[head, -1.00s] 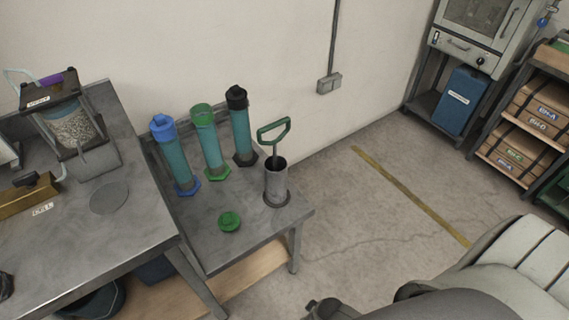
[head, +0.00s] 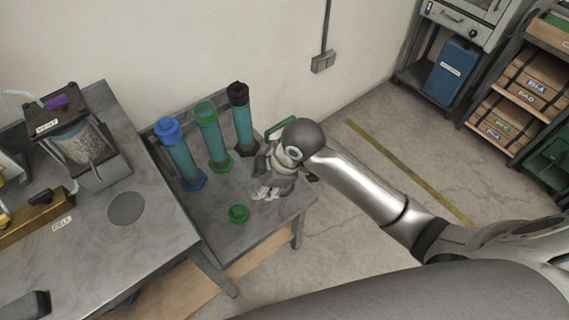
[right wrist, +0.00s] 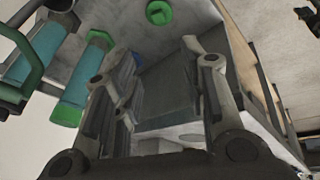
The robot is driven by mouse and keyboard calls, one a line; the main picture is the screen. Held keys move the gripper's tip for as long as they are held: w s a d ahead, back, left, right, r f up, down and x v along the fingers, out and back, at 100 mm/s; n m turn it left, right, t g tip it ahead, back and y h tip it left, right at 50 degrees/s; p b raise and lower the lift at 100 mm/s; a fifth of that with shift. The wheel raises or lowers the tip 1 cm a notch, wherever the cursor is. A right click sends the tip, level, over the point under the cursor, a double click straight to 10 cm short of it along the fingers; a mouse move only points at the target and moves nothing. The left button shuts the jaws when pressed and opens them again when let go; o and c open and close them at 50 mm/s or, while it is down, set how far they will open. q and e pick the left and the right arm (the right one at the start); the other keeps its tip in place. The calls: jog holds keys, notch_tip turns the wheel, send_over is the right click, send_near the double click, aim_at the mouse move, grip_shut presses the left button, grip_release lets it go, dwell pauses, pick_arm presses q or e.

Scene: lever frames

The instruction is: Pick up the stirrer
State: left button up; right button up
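The stirrer's green D-shaped handle (head: 281,128) shows in the head view just behind my right wrist. Its shaft and the grey metal cup it stood in are hidden there by my gripper. My right gripper (head: 264,180) is over the table's right end, in front of the stirrer. In the right wrist view the two fingers (right wrist: 163,90) are apart, with a dark grey shape between them that I cannot identify for certain. Part of a green handle-like loop (right wrist: 38,62) shows at the left edge there, outside the fingers.
Blue-capped (head: 180,158), green-capped (head: 212,140) and black-capped (head: 243,122) tubes stand close to the left of my gripper. A green cap (head: 238,213) lies on the small metal table (head: 215,240). A workbench (head: 150,245) adjoins at left. Floor at right is open.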

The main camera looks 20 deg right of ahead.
jog(key=w+d+r+n+h, duration=0.1)
jog(key=w+d+r+n, duration=0.3)
jog(key=w, duration=0.3)
jog(key=n+h, duration=0.2)
jog(key=n, duration=0.1)
send_near(280, 124)
jog(key=w, duration=0.1)
jog(key=shift+g, duration=0.4)
jog(key=f, duration=0.2)
jog(key=w+f+p, duration=0.1)
jog(key=f, duration=0.2)
jog(key=shift+f, duration=0.15)
notch_tip(280, 124, down, 4)
jog(key=shift+w+a+f+p, duration=0.1)
jog(key=shift+w+f+p, duration=0.05)
jog(key=shift+p, duration=0.8)
jog(key=shift+w+f, duration=0.1)
jog(key=shift+f, duration=0.4)
grip_shut()
